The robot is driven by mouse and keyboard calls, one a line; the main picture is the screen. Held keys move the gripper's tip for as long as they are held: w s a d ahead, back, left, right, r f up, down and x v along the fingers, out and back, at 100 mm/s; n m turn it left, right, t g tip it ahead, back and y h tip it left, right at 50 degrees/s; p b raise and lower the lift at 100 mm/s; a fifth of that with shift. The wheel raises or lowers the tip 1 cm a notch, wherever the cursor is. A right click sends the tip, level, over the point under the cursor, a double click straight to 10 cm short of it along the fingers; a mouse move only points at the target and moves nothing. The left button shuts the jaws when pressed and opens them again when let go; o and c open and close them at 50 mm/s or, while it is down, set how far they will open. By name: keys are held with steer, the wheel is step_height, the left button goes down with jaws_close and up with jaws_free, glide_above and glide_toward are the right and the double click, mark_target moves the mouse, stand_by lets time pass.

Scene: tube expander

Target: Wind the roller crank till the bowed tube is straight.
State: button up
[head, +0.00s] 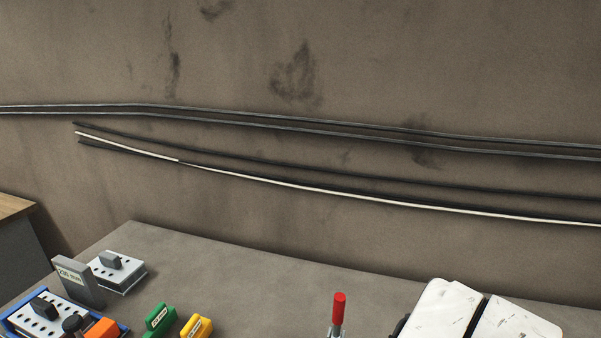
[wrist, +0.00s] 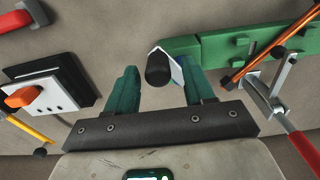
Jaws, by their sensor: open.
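In the wrist view my gripper (wrist: 162,75) is open, its two teal fingers spread apart. A dark round knob (wrist: 159,70) with a white-and-blue part behind it appears between the fingertips. I cannot tell its depth or whether it is the roller crank's handle. A copper-coloured tube (wrist: 270,55) slants at the upper right of the wrist view, by a long green body (wrist: 225,49). Whether it is the bowed tube is unclear. My gripper is not in the head view, where I cannot make out the crank or bowed tube.
A red-handled lever (wrist: 303,143) on a metal bracket lies right of my gripper; a red handle (head: 339,304) shows in the head view. A dark block with a white panel (wrist: 54,98) is at left. The bench's back strip (head: 260,260) is clear.

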steer(key=shift+r+p, duration=2.6)
steer(key=shift+r, duration=0.1)
steer(key=shift+f, duration=0.1)
steer(key=shift+s, duration=0.1)
